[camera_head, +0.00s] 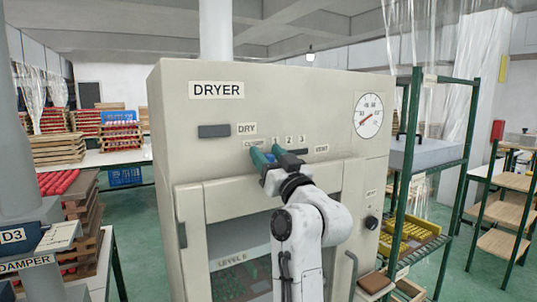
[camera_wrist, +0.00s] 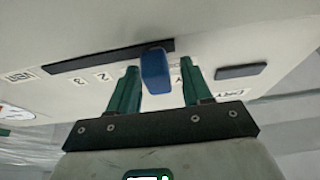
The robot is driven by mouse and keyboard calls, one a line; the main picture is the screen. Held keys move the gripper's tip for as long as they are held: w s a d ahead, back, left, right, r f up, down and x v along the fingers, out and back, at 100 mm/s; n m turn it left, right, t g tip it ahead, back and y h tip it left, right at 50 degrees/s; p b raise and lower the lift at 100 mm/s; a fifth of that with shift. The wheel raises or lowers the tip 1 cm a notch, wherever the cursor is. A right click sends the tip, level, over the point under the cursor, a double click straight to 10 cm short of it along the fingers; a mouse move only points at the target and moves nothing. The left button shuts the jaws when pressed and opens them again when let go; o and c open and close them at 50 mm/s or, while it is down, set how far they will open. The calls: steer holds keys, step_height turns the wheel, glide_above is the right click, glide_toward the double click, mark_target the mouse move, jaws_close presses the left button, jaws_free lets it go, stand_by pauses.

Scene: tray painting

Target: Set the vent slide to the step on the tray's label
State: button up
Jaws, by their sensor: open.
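The vent slide is a blue knob (camera_wrist: 155,70) on a dark slot (camera_wrist: 95,60) in the dryer's front panel. In the head view the slot (camera_head: 294,152) runs below the labels CLOSED, 1, 2, 3, with VENT at its right. My gripper (camera_wrist: 158,68) is open, with one green finger on each side of the knob; I cannot tell if either touches it. A partly hidden label (camera_head: 232,259), reading like LEVEL and a blurred character, shows at the dryer window.
The cream dryer (camera_head: 170,120) fills the middle, with a dark bar (camera_head: 214,131) beside DRY and a round dial (camera_head: 368,115). A green-framed rack (camera_head: 410,150) stands close on the right. Boards and red goods (camera_head: 75,190) are stacked at left, near signs D3 and DAMPER.

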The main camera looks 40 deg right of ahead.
steer(key=shift+c, duration=0.3)
jaws_close()
stand_by(0.3)
